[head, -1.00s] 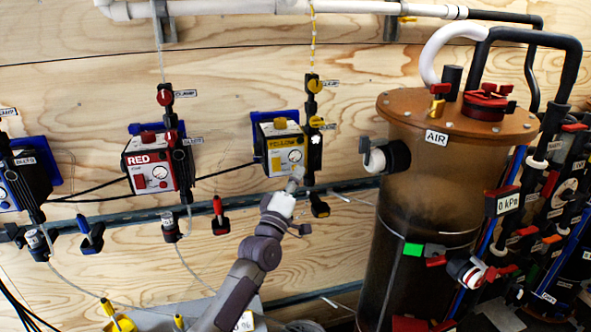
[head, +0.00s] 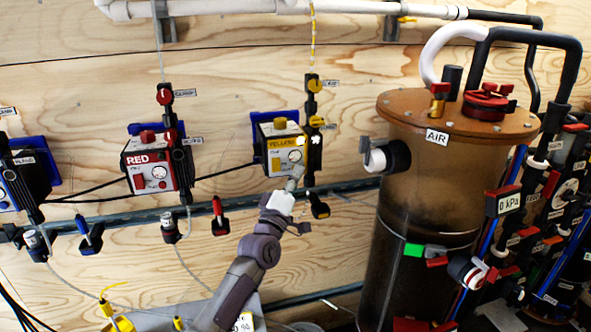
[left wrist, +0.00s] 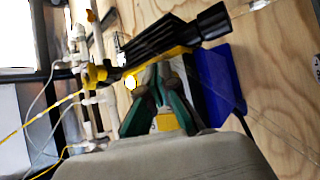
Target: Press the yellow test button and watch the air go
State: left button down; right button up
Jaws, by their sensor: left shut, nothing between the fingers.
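The yellow unit (head: 278,142) is a box with a yellow label, a round gauge (head: 295,155) and a yellow knob (head: 280,123) on top, against a blue backing on the wooden wall. Which part is the test button I cannot tell. My left gripper (head: 297,171) is shut and empty at the lower right of the unit's front, close to the gauge; contact is unclear. In the left wrist view its green-sided fingers (left wrist: 160,72) point at the unit, with a yellow patch (left wrist: 167,122) between them. The right gripper does not show.
A red unit (head: 150,165) and a blue-backed unit (head: 30,175) hang to the left. A brown AIR tank (head: 410,210) stands to the right, with a 0 kPa display (head: 508,204) beside it. Thin hoses and a metal rail (head: 345,187) cross the wall below the units.

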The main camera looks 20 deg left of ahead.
pick_arm(q)
jog(key=shift+s+d+p, duration=0.4)
jog(key=shift+s+p, duration=0.2)
jog(key=shift+s, duration=0.05)
jog(key=s+d+p, duration=0.2)
jog(key=s+p, duration=0.1)
jog(key=s, duration=0.1)
jog(key=shift+s+d, duration=0.1)
jog(key=shift+d, duration=0.3)
jog(key=shift+f, duration=0.1)
dwell(0.5)
